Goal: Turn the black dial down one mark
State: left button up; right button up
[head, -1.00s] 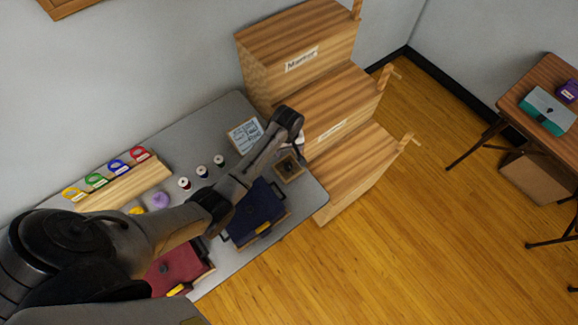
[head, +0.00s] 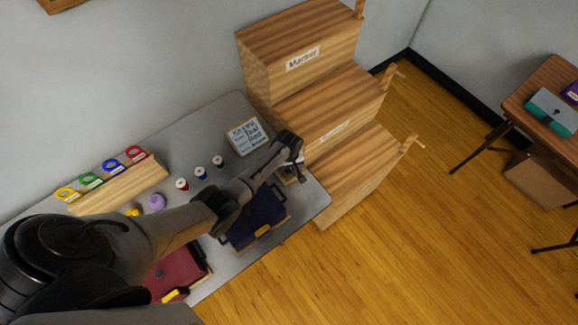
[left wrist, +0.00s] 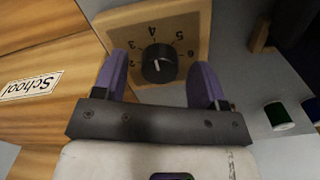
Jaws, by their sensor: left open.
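The black dial (left wrist: 159,63) sits on a square wooden plate (left wrist: 198,18) with numbers around it, seen in the left wrist view. A pale pointer line shows on the dial, but I cannot tell exactly which number it points at. My left gripper (left wrist: 160,82) is open, with one purple finger on each side of the dial and gaps between. In the head view my left gripper (head: 291,170) is over the right end of the grey table and mostly hides the dial's plate. My right gripper does not show.
Wooden stepped boxes (head: 325,125) stand just right of the table (head: 215,135). A dark blue case (head: 254,218) lies close to my left gripper. Thread spools (head: 200,172), a framed sign (head: 247,137) and a wooden tape rack (head: 125,188) are on the table.

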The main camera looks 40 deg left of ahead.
pick_arm(q)
jog(key=shift+f, duration=0.15)
jog(key=shift+c, duration=0.4)
jog(key=c, duration=0.8)
jog(key=shift+n+p, duration=0.7)
jog(key=shift+n, duration=0.1)
jog(key=shift+c, duration=0.2)
jog(key=shift+n+p, duration=0.65)
jog(key=shift+n, duration=0.55)
jog(key=n, duration=0.3)
jog(key=shift+p, duration=0.4)
jog(key=shift+n, duration=0.8)
